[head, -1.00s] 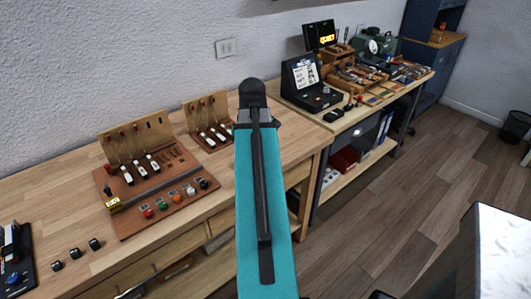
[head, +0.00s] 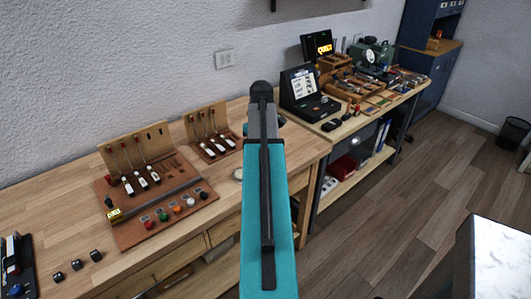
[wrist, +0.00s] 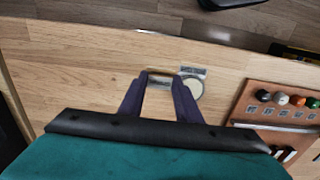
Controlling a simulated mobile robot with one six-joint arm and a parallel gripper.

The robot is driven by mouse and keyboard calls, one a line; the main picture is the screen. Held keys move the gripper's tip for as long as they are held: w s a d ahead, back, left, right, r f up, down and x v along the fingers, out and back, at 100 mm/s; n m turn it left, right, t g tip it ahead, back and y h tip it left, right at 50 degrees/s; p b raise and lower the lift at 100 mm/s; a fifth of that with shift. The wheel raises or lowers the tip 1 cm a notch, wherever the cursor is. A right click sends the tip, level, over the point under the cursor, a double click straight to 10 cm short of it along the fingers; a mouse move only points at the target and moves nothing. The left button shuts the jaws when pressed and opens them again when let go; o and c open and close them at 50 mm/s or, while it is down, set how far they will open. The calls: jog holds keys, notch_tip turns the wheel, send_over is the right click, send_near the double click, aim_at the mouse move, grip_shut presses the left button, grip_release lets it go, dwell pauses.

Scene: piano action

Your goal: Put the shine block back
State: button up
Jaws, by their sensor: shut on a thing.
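My gripper (wrist: 161,77) shows in the wrist view, its two dark fingers spread apart above the light wooden bench (wrist: 90,75). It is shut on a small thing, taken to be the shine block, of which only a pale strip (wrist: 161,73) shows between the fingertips. A round pale disc (wrist: 192,88) with a small grey label beside it lies on the bench, just right of the fingertips. The disc also shows in the head view (head: 238,174), left of my teal arm. In the head view my arm hides the gripper and what it holds.
A brown board (head: 150,205) with coloured knobs and an upright key model stands left of the disc. A smaller key model (head: 212,135) stands behind. Another bench with a black case (head: 308,97) and tools is at the right.

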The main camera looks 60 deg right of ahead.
jog(key=shift+w+d+f+p, duration=0.1)
jog(key=shift+w+d+p, duration=0.2)
jog(key=shift+d, duration=0.8)
jog(key=shift+w+d+f+p, duration=0.15)
jog(key=shift+w+d, duration=0.2)
jog(key=shift+d, duration=0.7)
jog(key=shift+w+d, duration=0.1)
jog(key=shift+d, duration=0.3)
jog(key=shift+f+p, duration=0.8)
jog(key=shift+f, duration=0.95)
jog(key=shift+f, duration=0.15)
jog(key=o, duration=0.9)
